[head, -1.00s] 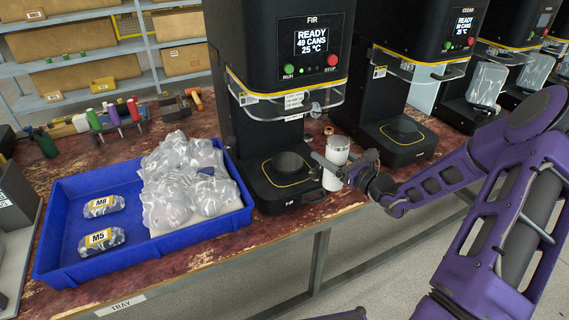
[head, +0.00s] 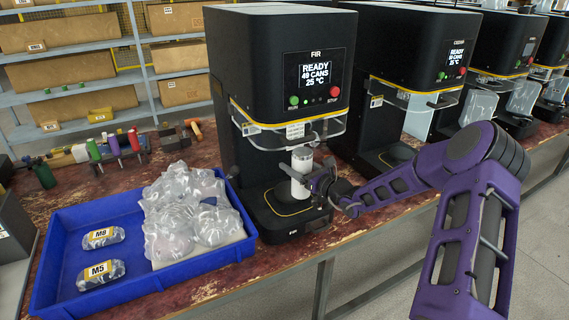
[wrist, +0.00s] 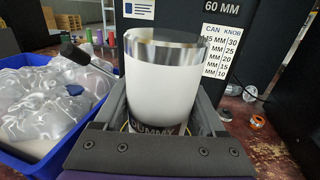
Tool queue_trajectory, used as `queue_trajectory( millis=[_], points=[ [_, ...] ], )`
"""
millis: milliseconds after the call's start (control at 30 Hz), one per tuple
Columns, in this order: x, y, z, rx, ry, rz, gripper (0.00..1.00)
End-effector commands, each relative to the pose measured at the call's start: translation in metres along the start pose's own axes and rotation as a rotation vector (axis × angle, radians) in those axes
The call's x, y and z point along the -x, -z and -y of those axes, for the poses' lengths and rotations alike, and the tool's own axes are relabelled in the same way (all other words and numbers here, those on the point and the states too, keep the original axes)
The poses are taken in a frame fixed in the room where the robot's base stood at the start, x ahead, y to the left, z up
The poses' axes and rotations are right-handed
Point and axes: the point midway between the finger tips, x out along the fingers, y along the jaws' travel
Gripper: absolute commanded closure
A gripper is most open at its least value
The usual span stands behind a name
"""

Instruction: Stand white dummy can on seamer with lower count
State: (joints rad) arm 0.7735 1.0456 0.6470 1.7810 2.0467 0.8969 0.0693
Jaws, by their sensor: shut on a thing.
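The white dummy can (head: 301,160) has a silver rim and is upright in my gripper (head: 306,182), over the round plate of the FIR seamer (head: 265,65). The can (wrist: 165,92) fills the middle of the wrist view, with part of a DUMMY label showing, between my two fingers. Whether its bottom touches the plate I cannot tell. The FIR display (head: 316,73) reads READY, 49 CANS, 25 °C. The CEDAR seamer (head: 400,45) stands to its right; its display (head: 457,62) is small, and its count seems to be in the fifties or eighties.
A blue tray (head: 55,275) with clear bags and packs marked M8 and M5 is left of the FIR seamer. A clear guard (head: 262,137) spans the seamer's front above its plate. More seamers stand at the right; shelves with boxes are behind.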

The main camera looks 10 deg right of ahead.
Motion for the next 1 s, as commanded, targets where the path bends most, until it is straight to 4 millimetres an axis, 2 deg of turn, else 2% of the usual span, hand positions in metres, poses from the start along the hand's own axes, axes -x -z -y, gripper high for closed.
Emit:
queue_trajectory(
  millis=[233,433,533,967,1000],
  points=[
    [-0.024,-0.001,-0.001,0.000,-0.001,0.003,0.96],
    [-0.056,0.002,0.000,0.000,0.000,0.001,0.96],
    [-0.053,0.013,0.001,-0.002,0.001,0.000,0.96],
    [-0.053,0.019,0.001,0.001,0.001,0.002,0.96],
    [-0.053,0.018,0.001,0.000,0.001,0.001,0.20]
  ],
)
